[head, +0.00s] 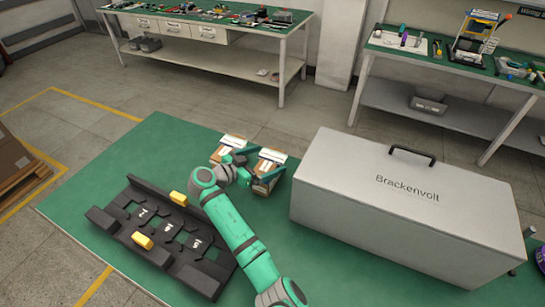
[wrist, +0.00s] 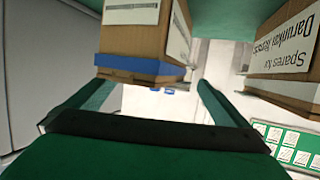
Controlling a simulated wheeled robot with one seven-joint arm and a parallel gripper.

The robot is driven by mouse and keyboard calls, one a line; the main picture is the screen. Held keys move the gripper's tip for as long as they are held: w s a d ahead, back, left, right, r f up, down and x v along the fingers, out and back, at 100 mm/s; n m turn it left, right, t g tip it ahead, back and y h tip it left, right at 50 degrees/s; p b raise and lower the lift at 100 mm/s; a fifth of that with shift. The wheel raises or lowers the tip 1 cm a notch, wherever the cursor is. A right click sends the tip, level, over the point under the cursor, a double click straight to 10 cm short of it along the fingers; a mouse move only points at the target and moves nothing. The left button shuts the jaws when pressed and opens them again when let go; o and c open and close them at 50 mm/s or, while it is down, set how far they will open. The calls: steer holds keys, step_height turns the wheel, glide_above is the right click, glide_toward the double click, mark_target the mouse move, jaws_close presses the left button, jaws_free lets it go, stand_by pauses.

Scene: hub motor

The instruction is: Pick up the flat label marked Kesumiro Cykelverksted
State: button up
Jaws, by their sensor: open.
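Two cardboard boxes stand close together on the green table top, the left box (head: 222,157) and the right box (head: 262,186). White labels show on them, but I cannot read the words Kesumiro Cykelverksted in either view. In the wrist view a box (wrist: 138,38) with a blue band (wrist: 140,68) fills the top middle. Another box at right has an upside-down label (wrist: 285,48) beginning "Spares". My gripper (wrist: 158,88) is open, its two teal fingers spread and empty. In the head view it is by the boxes, partly hiding them.
A large grey case marked Brackenvolt (head: 400,200) stands right of the boxes. A black tray (head: 120,235) with numbered slots and yellow blocks (head: 178,198) lies at the left. Two workbenches with tools stand behind. Bare green table lies left of the boxes.

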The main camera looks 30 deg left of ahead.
mark_target(273, 155)
steer(key=shift+x, duration=1.9)
steer(key=shift+a+r, duration=0.1)
steer(key=shift+r, duration=0.1)
steer(key=c, duration=0.8)
steer(key=shift+c, duration=0.2)
steer(key=shift+r, duration=0.1)
